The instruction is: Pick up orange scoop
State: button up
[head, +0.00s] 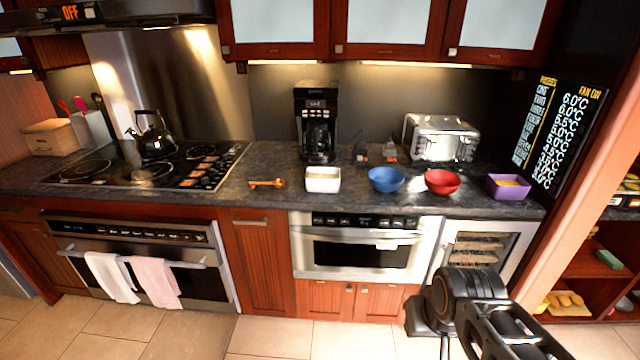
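The orange scoop (267,183) lies flat on the dark stone counter (262,204), between the stove and the white bowl. It looks small, with a handle running left to right. My gripper (432,328) is low in the lower right of the head view, in front of the counter and well apart from the scoop. It is partly hidden by my arm, and its fingers are too unclear to show whether they are open or shut.
A white bowl (323,179), blue bowl (386,179), red bowl (442,181) and purple container (508,187) stand right of the scoop. A coffee maker (316,122) and toaster (440,138) are behind. The stove (150,168) is left. Floor before the cabinets is clear.

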aim_at(279, 183)
jog(key=u, duration=0.8)
jog(key=i, duration=0.8)
jog(key=u, duration=0.65)
jog(key=i, duration=1.05)
jog(key=z, duration=0.45)
